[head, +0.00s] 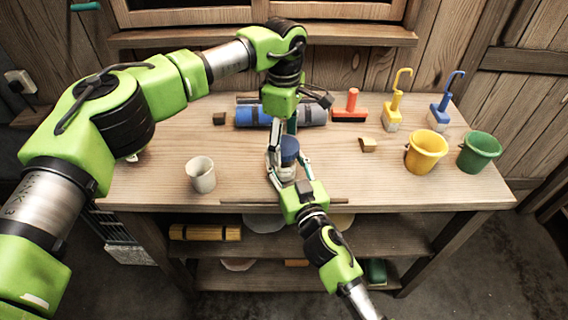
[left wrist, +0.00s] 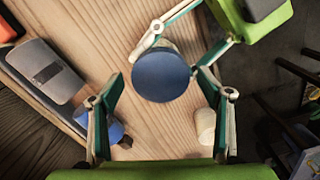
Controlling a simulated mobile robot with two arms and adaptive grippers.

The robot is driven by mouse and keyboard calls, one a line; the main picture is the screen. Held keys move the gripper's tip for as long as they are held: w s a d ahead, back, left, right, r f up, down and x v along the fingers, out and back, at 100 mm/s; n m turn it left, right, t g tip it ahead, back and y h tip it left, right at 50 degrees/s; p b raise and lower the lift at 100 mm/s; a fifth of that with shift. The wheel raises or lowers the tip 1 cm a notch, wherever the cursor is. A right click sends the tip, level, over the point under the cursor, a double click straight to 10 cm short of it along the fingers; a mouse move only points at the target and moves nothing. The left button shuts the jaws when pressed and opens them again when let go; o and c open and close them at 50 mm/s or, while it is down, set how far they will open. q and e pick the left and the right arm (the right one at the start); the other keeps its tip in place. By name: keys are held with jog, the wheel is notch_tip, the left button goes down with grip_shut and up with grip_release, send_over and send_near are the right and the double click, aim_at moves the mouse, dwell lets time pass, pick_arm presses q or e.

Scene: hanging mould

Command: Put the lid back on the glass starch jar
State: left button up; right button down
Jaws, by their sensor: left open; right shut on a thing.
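The glass starch jar (head: 286,174) stands upright near the middle of the bench, with pale contents. The round blue lid (head: 289,147) is at its mouth; it also shows from above in the left wrist view (left wrist: 163,76). I cannot tell whether it is fully seated. My right gripper (head: 288,170) reaches in from the front and is shut on the jar. My left gripper (head: 287,140) points down from above, open, its fingertips on either side of the lid with gaps in the left wrist view (left wrist: 160,78). Fingers hide part of the jar.
A white cup (head: 201,175) stands to the left. A blue and grey roll (head: 310,112) lies behind the jar. A red brush (head: 350,108), two hooked brushes, a yellow bucket (head: 426,152) and a green bucket (head: 479,152) stand to the right. The front right of the bench is clear.

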pick_arm(q)
notch_tip(320, 180, up, 12)
dwell(0.5)
pick_arm(e)
jog(key=c, duration=1)
grip_release()
jog(key=shift+c, duration=0.2)
jog(key=shift+s+d, duration=0.2)
jog(key=shift+s, duration=0.35)
jog(key=v, duration=1.1)
pick_arm(q)
jog(key=shift+f, duration=0.1)
